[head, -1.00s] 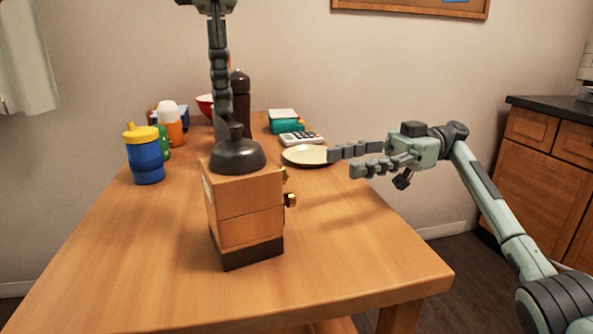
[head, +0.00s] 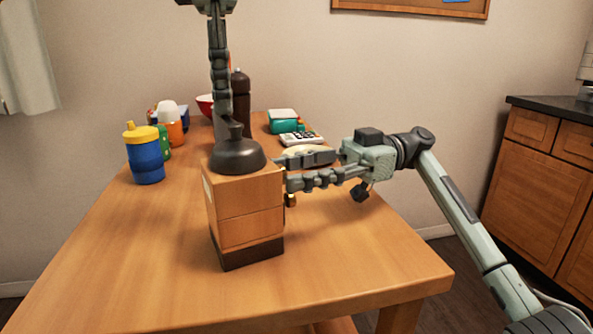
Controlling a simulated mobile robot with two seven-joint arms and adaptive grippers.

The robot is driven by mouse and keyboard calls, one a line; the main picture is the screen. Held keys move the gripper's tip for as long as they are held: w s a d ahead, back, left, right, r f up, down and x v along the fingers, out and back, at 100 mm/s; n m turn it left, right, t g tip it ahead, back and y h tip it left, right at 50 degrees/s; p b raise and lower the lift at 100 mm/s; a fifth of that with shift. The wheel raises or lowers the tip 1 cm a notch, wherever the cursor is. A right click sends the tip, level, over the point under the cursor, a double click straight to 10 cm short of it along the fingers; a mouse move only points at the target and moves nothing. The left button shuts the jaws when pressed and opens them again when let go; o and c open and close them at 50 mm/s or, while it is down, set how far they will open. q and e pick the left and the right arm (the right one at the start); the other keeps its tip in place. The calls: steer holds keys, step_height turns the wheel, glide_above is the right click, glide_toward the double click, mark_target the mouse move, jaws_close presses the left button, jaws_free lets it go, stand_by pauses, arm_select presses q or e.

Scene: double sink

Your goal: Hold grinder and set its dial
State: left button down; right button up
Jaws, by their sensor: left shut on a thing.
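The grinder (head: 245,216) is a wooden box with a dark base and a black domed top (head: 238,157); it stands upright on the table. My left gripper (head: 224,128) reaches down from above and is shut on the grinder at its top; the exact contact is hard to see. The brass dial (head: 291,200) is on the grinder's right side, mostly hidden behind my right gripper's near finger. My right gripper (head: 288,172) is open, its fingers a little apart and their tips close beside the grinder's right side. Whether they touch it cannot be told.
The wooden table (head: 330,270) is clear in front and right of the grinder. A blue cup with a yellow lid (head: 146,160) and an orange bottle (head: 174,133) stand at left. A dark brown bottle (head: 240,95), a teal box (head: 283,121) and a calculator (head: 301,138) are behind.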

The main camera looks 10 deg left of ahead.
jaws_close()
steer(key=shift+m, duration=0.3)
steer(key=m, duration=1)
stand_by(0.6)
steer(key=shift+o, duration=1.1)
jaws_free()
steer(key=shift+w, duration=0.1)
